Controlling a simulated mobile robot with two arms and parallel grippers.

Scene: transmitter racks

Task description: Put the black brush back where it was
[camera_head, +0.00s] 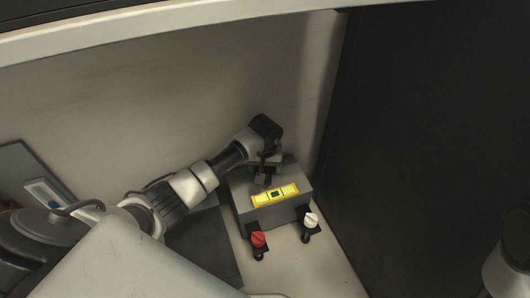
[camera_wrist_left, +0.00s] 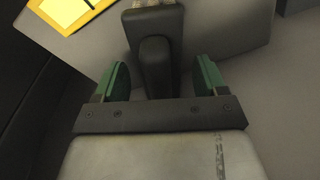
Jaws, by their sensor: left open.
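The black brush (camera_wrist_left: 154,50) lies between the two green fingertips of my left gripper (camera_wrist_left: 161,76) in the left wrist view. The fingers are open, with a gap on each side of its dark handle. A bit of pale material shows at its top edge. In the head view my left gripper (camera_head: 265,172) is over the top of a grey box (camera_head: 242,196). The brush is too dark and small there to tell apart from the gripper. My right gripper is not in view.
The grey box carries a yellow label (camera_head: 275,195), with a red knob (camera_head: 258,239) and a white knob (camera_head: 310,220) in front. A tall dark panel (camera_head: 420,150) stands close on the right. A pale wall (camera_head: 150,110) is behind.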

